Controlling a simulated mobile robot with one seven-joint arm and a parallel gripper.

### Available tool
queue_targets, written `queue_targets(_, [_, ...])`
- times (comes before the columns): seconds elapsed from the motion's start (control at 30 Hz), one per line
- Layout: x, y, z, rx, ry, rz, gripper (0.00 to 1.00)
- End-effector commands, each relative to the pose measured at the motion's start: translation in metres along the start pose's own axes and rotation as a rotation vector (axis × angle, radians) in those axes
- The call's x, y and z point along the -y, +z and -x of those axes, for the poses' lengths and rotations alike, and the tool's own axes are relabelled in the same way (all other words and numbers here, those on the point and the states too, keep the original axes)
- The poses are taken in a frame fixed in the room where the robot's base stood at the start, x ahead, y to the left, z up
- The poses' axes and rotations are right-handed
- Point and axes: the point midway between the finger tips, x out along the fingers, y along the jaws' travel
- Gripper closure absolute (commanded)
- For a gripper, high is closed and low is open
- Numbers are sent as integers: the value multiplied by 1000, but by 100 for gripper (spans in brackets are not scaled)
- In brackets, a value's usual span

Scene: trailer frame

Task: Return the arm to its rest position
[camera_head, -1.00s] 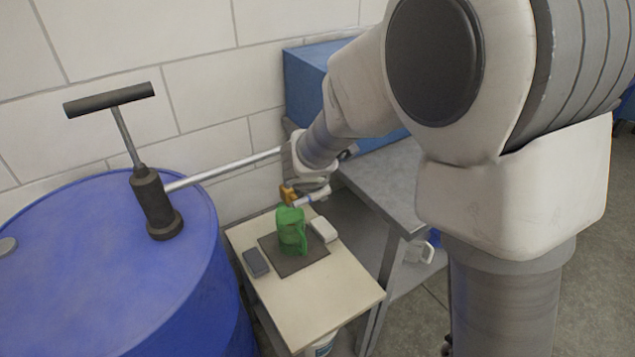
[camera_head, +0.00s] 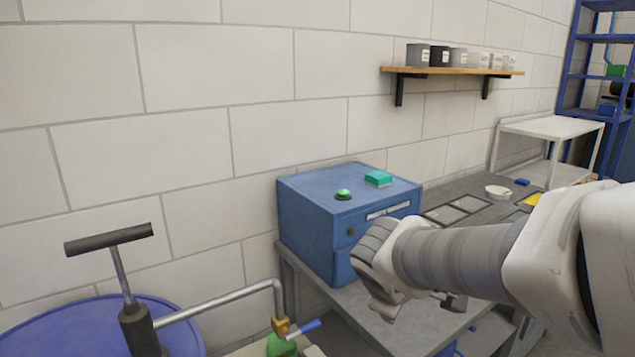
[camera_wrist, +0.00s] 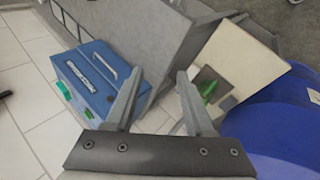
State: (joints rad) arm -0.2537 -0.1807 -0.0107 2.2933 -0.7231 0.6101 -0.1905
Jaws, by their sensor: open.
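My gripper (camera_wrist: 160,74) is open and empty in the wrist view, its two fingers apart over the scene. In the head view my arm reaches in from the right, its wrist in front of the grey workbench (camera_head: 352,312); the fingers are not clear there. The green jug (camera_wrist: 208,92) stands on a dark mat on the small pale table (camera_wrist: 238,55), apart from my gripper. Only the top of the jug (camera_head: 282,346) shows at the bottom edge of the head view, below the pump spout.
A blue cabinet (camera_head: 312,232) with green items on top stands on the workbench, close behind my wrist. A blue drum (camera_head: 62,335) with a T-handled hand pump (camera_head: 112,240) is at the lower left. A wall shelf (camera_head: 455,71) holds several containers. A white cart (camera_head: 555,127) stands further right.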

Motion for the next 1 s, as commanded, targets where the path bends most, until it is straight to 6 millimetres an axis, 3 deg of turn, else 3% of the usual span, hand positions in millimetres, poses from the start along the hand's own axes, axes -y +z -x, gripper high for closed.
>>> queue_targets(0.03, [-5, 17, 21, 7, -12, -111, 46])
queue_targets(0.2, [8, 60, 69, 23, -90, -459, 46])
queue_targets(0.33, [26, 81, 103, 16, -162, -697, 46])
queue_targets(0.5, [49, 91, 132, -5, -245, -913, 46])
queue_targets(0.67, [60, 93, 144, -18, -287, -999, 46])
queue_targets(1.0, [61, 92, 144, -19, -293, -1009, 46])
